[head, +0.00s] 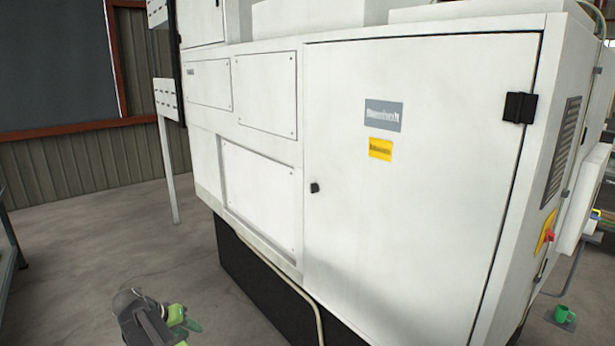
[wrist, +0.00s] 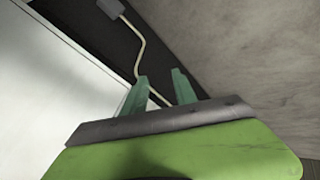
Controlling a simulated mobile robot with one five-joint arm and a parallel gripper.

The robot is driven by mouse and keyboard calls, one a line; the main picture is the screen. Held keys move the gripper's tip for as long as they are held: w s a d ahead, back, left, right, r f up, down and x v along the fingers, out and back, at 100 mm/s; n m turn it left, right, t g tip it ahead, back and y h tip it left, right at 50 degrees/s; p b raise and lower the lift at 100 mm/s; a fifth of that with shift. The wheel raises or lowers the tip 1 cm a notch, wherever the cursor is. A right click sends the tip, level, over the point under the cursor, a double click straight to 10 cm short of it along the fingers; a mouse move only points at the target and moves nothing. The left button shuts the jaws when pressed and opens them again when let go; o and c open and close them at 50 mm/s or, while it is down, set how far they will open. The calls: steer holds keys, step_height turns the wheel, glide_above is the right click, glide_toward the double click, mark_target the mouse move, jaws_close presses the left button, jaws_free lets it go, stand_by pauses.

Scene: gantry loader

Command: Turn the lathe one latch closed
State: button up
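The latch (head: 314,188) is a small black knob near the left edge of the large white door (head: 420,200) on the machine. Its exact angle is too small to tell, and the door looks flush with its frame. My gripper (head: 192,326) is low at the bottom left in the head view, well below and left of the latch, touching nothing I can see. In the wrist view my gripper (wrist: 162,84) has its two green fingers apart with nothing held between them. The latch does not show in the wrist view.
The white machine (head: 265,95) stands on a dark base (head: 260,290) with a pale cable (head: 290,285) along it. A black hinge (head: 519,107) is at the door's upper right. Grey floor (head: 120,235) lies open to the left.

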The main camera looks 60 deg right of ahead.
steer(key=w+d+r+m+g+h+p, duration=0.1)
steer(key=d+r+m+h+p, duration=0.15)
steer(key=d+r, duration=0.7)
steer(key=d+r+m+g+h+p, duration=0.15)
steer(key=d+r+m+h, duration=0.35)
steer(key=d, duration=0.7)
steer(key=m+g+h+p, duration=0.3)
steer(key=m, duration=0.2)
glide_toward(311, 186)
steer(key=shift+y, duration=0.25)
steer(key=x, duration=0.8)
steer(key=shift+s+d+r, duration=0.15)
steer(key=shift+d+r, duration=0.05)
